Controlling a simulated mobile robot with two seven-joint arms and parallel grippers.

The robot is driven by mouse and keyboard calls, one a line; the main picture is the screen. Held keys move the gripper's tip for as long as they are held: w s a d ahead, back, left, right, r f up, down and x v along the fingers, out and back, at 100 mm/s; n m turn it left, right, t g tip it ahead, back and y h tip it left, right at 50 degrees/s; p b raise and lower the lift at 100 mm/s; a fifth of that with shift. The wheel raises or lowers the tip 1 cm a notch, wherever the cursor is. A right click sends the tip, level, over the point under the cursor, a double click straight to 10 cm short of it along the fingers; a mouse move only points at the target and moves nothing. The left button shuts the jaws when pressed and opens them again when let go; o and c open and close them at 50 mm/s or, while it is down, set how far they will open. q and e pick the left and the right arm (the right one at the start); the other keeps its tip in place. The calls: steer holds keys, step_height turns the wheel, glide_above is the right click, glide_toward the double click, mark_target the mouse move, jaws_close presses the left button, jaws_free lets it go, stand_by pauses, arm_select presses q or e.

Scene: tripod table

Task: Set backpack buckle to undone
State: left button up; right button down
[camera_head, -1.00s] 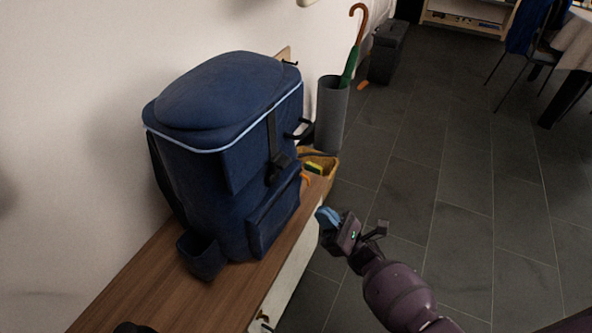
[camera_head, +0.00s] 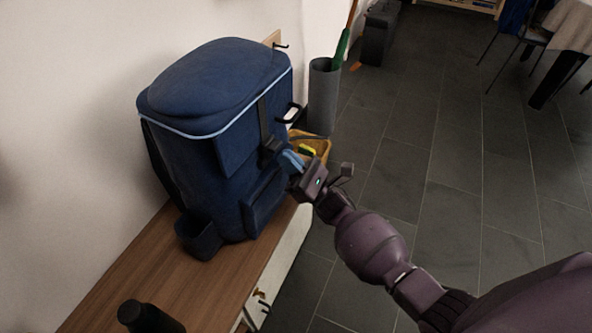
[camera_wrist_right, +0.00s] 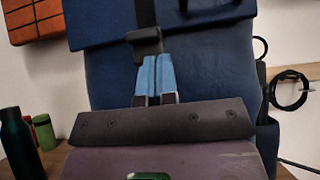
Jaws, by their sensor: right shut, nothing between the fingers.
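The blue backpack (camera_head: 215,130) stands upright on the wooden bench top. Its black buckle (camera_head: 271,150) hangs on the dark strap at the front and also shows in the right wrist view (camera_wrist_right: 145,41). My right gripper (camera_head: 287,160) is shut and empty, with its blue fingertips right at the buckle's lower edge. In the right wrist view the fingers (camera_wrist_right: 156,76) are together just below the buckle; I cannot tell whether they touch it. Part of the buckle is hidden by the fingers in the head view. My left gripper is not in view.
The wooden bench (camera_head: 130,280) has a dark bottle (camera_head: 148,316) at its front end. A yellow basket (camera_head: 312,147) sits behind my right gripper. A grey umbrella stand (camera_head: 323,97) is beyond it. Open tiled floor lies to the right.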

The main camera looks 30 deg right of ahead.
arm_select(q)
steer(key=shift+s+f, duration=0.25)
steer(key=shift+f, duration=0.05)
arm_select(e)
steer(key=shift+r, duration=0.8)
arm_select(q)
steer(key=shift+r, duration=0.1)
